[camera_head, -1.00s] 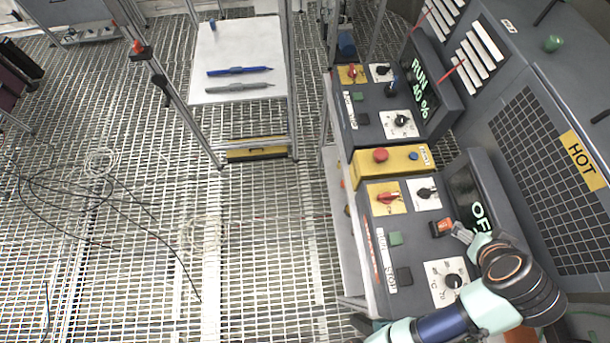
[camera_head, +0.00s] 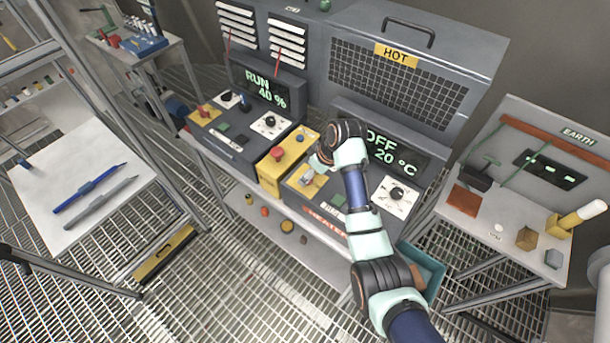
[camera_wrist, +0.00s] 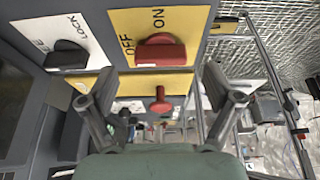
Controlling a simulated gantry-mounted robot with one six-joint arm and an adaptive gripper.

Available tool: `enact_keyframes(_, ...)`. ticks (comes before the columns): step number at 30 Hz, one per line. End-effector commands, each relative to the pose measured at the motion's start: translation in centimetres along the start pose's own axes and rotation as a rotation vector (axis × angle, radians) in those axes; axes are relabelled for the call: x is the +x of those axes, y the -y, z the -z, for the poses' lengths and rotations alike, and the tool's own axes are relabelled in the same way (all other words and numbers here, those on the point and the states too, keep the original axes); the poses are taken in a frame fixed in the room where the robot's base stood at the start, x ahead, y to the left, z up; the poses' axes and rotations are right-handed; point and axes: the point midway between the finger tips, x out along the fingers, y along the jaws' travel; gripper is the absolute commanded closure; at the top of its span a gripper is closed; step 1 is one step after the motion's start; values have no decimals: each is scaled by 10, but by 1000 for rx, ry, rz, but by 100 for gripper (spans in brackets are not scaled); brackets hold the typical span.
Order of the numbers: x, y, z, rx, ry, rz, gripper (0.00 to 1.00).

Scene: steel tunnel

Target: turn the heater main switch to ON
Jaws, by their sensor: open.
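The heater main switch is a red rotary knob (camera_wrist: 160,50) on a yellow plate (camera_wrist: 190,20) marked OFF and ON in the wrist view. Its grip lies crosswise in that picture, toward the OFF side, with ON above it. My gripper (camera_wrist: 160,97) is open, one finger on each side of the picture below the knob, apart from it. In the head view my gripper (camera_head: 308,178) is over the left of the heater panel and hides the knob. The heater display (camera_head: 392,147) reads OFF 20 °C.
A black knob (camera_wrist: 68,55) on a white LOCK plate is close on the left in the wrist view. A yellow box (camera_head: 283,160) with a red button stands beside the heater panel; the neighbouring display (camera_head: 265,90) reads RUN 40 %. A HOT grille (camera_head: 395,80) rises behind.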

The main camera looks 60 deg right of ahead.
Motion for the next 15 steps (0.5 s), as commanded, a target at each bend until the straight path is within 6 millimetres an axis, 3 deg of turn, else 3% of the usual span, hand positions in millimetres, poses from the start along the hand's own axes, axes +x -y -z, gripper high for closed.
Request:
enact_keyframes(6, 28, 0, 0, 1, 1, -1, 10)
enact_keyframes(15, 31, 0, 0, 0, 0, -2, 14)
